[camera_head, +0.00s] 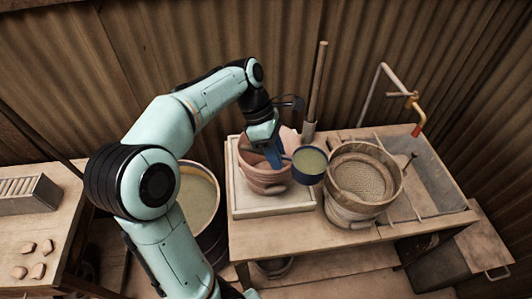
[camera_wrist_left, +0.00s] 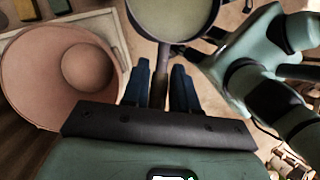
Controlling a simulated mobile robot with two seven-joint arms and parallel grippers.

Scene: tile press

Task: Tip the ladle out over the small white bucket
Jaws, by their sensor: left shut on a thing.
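My left gripper (camera_head: 273,152) is shut on the handle of a ladle, whose round cup (camera_head: 310,163) has a dark blue rim and looks level and full of grey-green liquid. The cup is just right of a pinkish clay-coloured pot (camera_head: 262,180) and left of a round sieve (camera_head: 363,178). In the left wrist view, the blue fingers (camera_wrist_left: 161,82) close around the handle, and part of the cup (camera_wrist_left: 172,18) shows at the top. I cannot make out a small white bucket for certain.
A tall dark vat (camera_head: 203,200) of similar liquid stands left of the wooden bench (camera_head: 300,232). The pot stands on a pale square tray (camera_head: 250,207). An upright wooden pole (camera_head: 318,85) is behind. A sink (camera_head: 436,187) with a bent tap (camera_head: 400,95) is at the right.

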